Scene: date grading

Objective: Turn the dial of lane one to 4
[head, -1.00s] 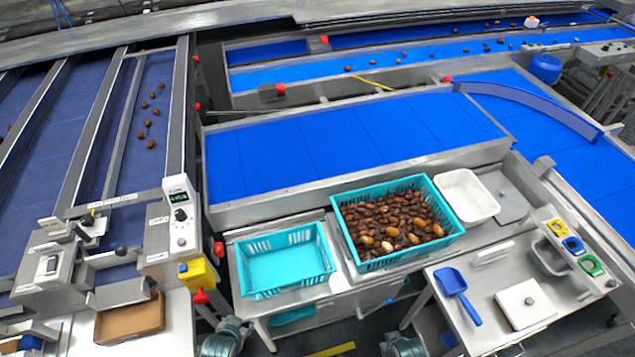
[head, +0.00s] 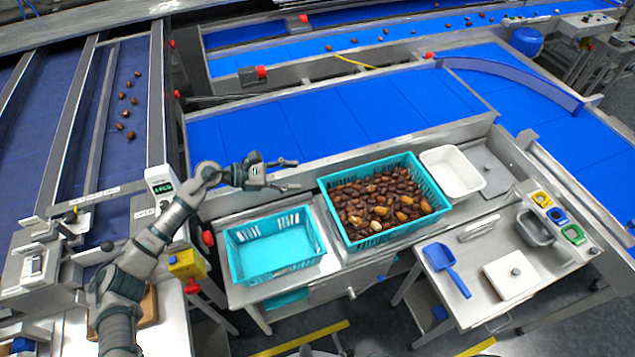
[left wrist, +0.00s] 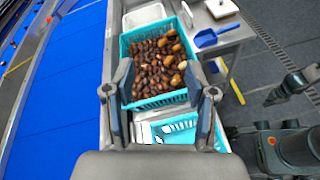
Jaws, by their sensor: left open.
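The white control box (head: 157,175) with a small green-lit display (head: 162,187) stands at the end of the left sorting lanes in the head view. Its black dial sits just below the display, close behind my left forearm, and its setting is too small to read. My left gripper (head: 288,175) is open and empty, to the right of the box and apart from it, pointing right above the area between the two teal crates. Its spread fingers also show in the left wrist view (left wrist: 165,110). Dark parts of my right arm show at the right of the wrist view; its jaws are unclear.
An empty teal crate (head: 232,262) and a teal crate (head: 326,210) full of dates stand at the centre. A white tub (head: 478,186), a blue scoop (head: 447,270) and a white board (head: 530,285) are to the right. A yellow box (head: 187,265) sits below the control box.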

